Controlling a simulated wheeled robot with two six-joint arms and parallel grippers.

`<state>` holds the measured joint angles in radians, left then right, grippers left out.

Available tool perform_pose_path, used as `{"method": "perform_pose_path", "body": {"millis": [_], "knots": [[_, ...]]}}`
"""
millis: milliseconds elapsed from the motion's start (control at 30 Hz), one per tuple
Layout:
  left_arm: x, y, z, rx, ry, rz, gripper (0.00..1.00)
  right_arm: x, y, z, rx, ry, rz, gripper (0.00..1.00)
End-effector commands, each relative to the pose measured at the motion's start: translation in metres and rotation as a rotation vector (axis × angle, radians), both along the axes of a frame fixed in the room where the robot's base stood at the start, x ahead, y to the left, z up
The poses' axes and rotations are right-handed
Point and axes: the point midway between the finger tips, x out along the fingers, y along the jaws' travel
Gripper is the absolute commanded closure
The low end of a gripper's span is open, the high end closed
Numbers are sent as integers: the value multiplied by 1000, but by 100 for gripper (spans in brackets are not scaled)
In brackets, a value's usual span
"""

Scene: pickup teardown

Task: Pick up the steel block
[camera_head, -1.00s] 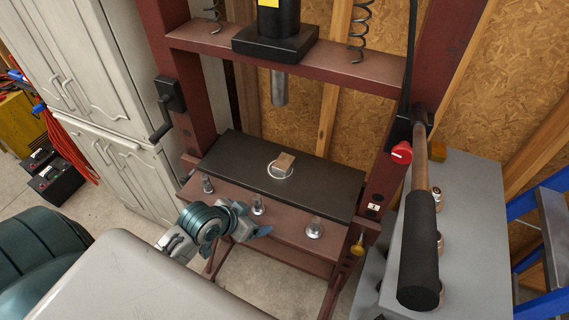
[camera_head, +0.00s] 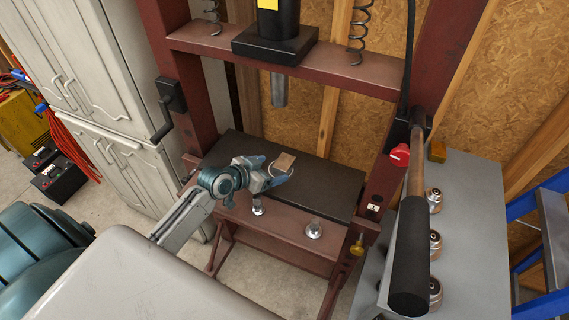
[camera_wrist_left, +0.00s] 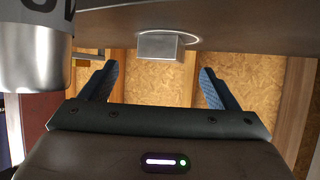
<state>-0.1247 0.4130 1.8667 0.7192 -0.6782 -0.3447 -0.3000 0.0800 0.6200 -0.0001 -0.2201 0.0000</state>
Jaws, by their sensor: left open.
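The steel block (camera_head: 285,161) is a small tan-grey cube on the black press plate (camera_head: 318,187), inside a thin white ring mark. My left gripper (camera_head: 272,170) is open at the block's left side in the head view, with its fingertips close to it. In the left wrist view the block (camera_wrist_left: 160,46) lies between and beyond the two open blue fingers (camera_wrist_left: 155,85), with space on both sides. Whether a finger touches it cannot be told. My right gripper is not in view.
The press ram (camera_head: 279,90) hangs above the plate. Red press posts (camera_head: 190,100) stand at both sides. A black-gripped handle (camera_head: 408,255) and a grey cabinet (camera_head: 470,215) are at the right.

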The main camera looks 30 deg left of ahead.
Motion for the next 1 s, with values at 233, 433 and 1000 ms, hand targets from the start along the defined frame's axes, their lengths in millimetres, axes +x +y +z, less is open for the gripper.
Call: {"method": "perform_pose_path", "body": {"millis": [233,433,1000], "knots": [[18,-5,-10,-4,3,2,18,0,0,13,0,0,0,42],[38,-11,-26,-2,2,1,18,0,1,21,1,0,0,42],[43,-13,-31,1,1,0,63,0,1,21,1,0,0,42]]}}
